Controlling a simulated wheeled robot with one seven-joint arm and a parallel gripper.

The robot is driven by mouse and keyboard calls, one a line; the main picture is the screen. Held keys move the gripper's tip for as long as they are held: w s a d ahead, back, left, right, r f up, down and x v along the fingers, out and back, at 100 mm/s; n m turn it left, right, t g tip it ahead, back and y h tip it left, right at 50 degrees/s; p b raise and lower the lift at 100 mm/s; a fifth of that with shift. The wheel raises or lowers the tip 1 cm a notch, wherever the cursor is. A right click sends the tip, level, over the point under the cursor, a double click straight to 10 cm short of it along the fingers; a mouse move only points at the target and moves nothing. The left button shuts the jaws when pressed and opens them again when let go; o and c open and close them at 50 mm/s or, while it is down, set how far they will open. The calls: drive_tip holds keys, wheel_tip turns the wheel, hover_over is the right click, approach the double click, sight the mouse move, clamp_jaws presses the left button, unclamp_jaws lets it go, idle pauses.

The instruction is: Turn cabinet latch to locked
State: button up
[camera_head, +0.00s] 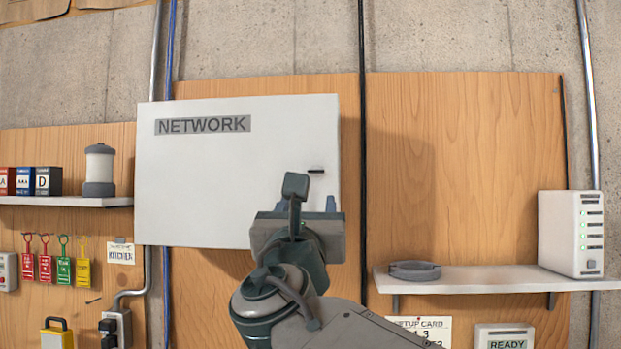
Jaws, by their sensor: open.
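The white cabinet (200,190) marked NETWORK hangs on the wooden panel with its door closed. Its latch (316,170) shows as a small dark horizontal bar near the right edge of the door. My gripper (304,204) is in front of the lower right part of the cabinet, just below the latch in the picture. Its jaws are open, with a blue fingertip showing on each side. The wrist hides the space between them. I see no contact with the latch.
A left shelf (60,201) holds small boxes and a canister (99,170). Coloured tags hang below it. A black cable (362,120) runs right of the cabinet.

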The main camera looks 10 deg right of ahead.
sight(316, 173)
drive_tip(key=p+x, duration=0.5)
drive_tip(key=x, duration=0.8)
drive_tip(key=shift+w+d, duration=0.1)
drive_tip(key=shift+w, duration=0.15)
drive_tip(key=c, duration=1)
